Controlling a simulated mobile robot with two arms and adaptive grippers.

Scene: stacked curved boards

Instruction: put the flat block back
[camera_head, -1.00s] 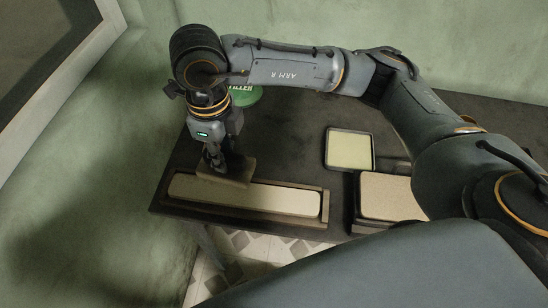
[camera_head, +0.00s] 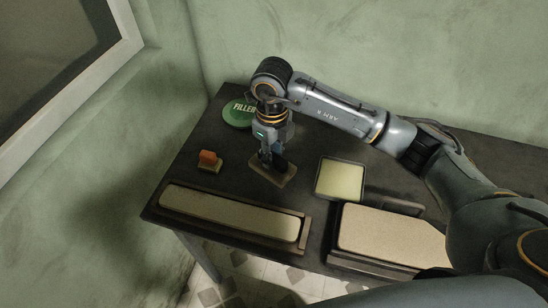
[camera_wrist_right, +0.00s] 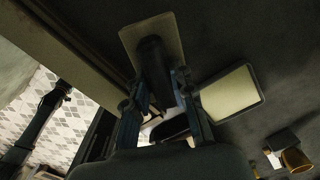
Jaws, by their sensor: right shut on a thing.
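The flat block (camera_head: 272,173) is a thin brown-grey slab with a dark upright handle. My right gripper (camera_head: 270,158) is shut on its handle, with the slab below the fingers. The slab is over the dark table between the long board and the green lid; I cannot tell whether it touches the table. In the right wrist view the slab (camera_wrist_right: 163,32) lies beyond my fingers, with the dark handle (camera_wrist_right: 153,58) between them. A long pale curved board (camera_head: 230,212) lies in a brown holder at the front left. My left gripper is not in view.
A green lid marked FILLER (camera_head: 238,113) is at the back left. A small block with an orange handle (camera_head: 209,160) stands behind the long board. A pale square tray (camera_head: 341,180) and a wide board (camera_head: 390,236) lie to the right. The table (camera_head: 170,178) has bare room at left.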

